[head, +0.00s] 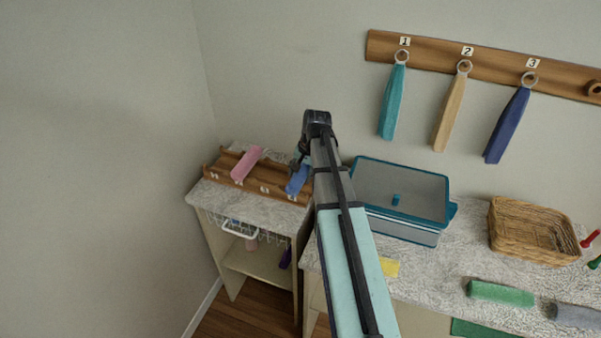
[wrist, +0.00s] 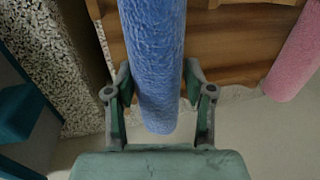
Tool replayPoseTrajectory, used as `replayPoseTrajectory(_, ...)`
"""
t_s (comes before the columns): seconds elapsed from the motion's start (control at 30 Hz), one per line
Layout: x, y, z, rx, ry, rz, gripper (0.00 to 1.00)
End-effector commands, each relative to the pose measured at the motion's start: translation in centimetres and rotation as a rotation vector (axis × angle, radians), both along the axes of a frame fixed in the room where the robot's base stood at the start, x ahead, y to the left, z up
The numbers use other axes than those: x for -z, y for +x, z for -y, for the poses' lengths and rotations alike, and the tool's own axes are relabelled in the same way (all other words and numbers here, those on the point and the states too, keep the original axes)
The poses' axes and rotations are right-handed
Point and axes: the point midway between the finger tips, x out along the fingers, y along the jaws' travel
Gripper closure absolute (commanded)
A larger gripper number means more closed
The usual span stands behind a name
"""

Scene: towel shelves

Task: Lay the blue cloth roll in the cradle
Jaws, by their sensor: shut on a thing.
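The blue cloth roll (head: 297,179) is at the right end of the wooden cradle (head: 268,182) in the head view. In the wrist view the blue roll (wrist: 154,70) runs lengthwise between the fingers of my gripper (wrist: 155,95), which is shut on it. The cradle's wood (wrist: 232,45) shows behind and to the right of the roll there. I cannot tell whether the roll touches the cradle. My gripper (head: 298,162) is partly hidden by my arm in the head view.
A pink roll (head: 246,164) lies across the cradle, left of the blue one; it also shows in the wrist view (wrist: 298,52). A wicker basket (head: 533,232) and a green roll (head: 500,291) are farther right.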

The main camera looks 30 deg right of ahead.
Motion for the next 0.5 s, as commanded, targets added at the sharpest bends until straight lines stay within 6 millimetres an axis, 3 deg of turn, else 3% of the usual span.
replayPoseTrajectory(0.07,0.26,-0.01,-0.01,0.0,0.0,0.0,0.81)
replayPoseTrajectory(0.1,0.25,0.0,0.0,0.0,0.0,0.0,0.4)
replayPoseTrajectory(0.17,0.21,0.01,-0.01,0.0,0.0,0.0,0.22)
replayPoseTrajectory(0.5,0.1,0.01,0.01,0.0,0.0,0.0,0.22)
